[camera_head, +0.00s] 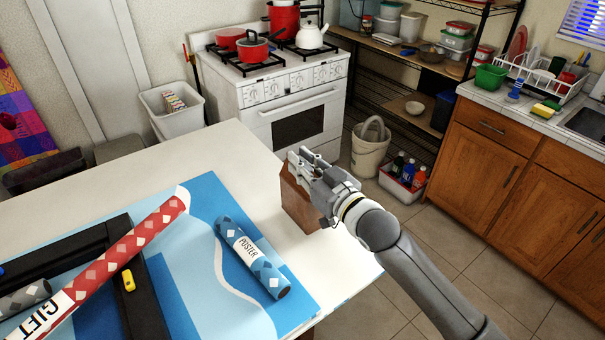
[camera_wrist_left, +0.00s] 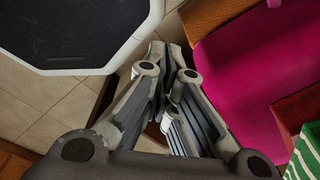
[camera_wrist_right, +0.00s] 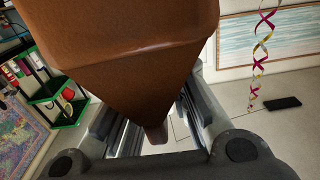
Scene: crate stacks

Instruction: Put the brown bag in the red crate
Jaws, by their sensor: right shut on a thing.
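The brown bag (camera_head: 300,206) is beside the right edge of the white table, partly behind my right gripper (camera_head: 305,165). My right gripper is shut on it. In the right wrist view the bag (camera_wrist_right: 125,50) fills the upper middle, its narrow end pointing down between the fingers. My left gripper (camera_wrist_left: 170,75) shows only in the left wrist view; its fingers are close together with nothing seen between them. A red object with straight edges (camera_wrist_left: 300,112) is at the right of that view, cut off by the frame; I cannot tell whether it is the red crate.
The white table (camera_head: 205,150) holds a red gift tube (camera_head: 140,235), a blue poster tube (camera_head: 252,258) and a black frame. A white stove (camera_head: 270,95), a shelf rack and wooden cabinets (camera_head: 500,170) stand beyond. A beige bucket (camera_head: 369,155) and a bottle bin stand on the floor.

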